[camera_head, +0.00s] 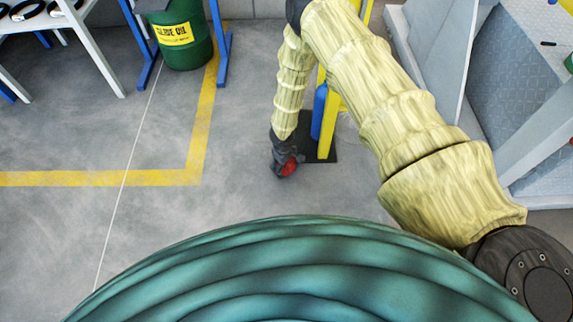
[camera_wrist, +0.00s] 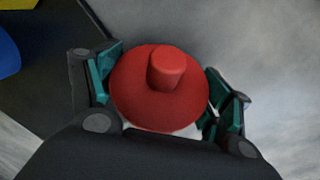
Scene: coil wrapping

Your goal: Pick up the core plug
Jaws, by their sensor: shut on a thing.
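The core plug (camera_wrist: 150,97) is a red disc with a short round knob on it. In the wrist view it sits between the teal-padded fingers of my gripper (camera_wrist: 163,98), which are shut on it from both sides. A light patch shows just under its lower rim. In the head view my gripper (camera_head: 284,168) hangs at the end of my yellow-sleeved arm, with the red core plug (camera_head: 290,166) small at its tip. Whether the plug touches the floor cannot be told.
A large ribbed green coil (camera_head: 300,275) fills the bottom of the head view. A yellow post (camera_head: 329,130) and blue cylinder (camera_head: 319,112) stand beside my gripper on a black base plate (camera_head: 325,152). A green oil drum (camera_head: 184,45) stands at upper left. Open floor lies left.

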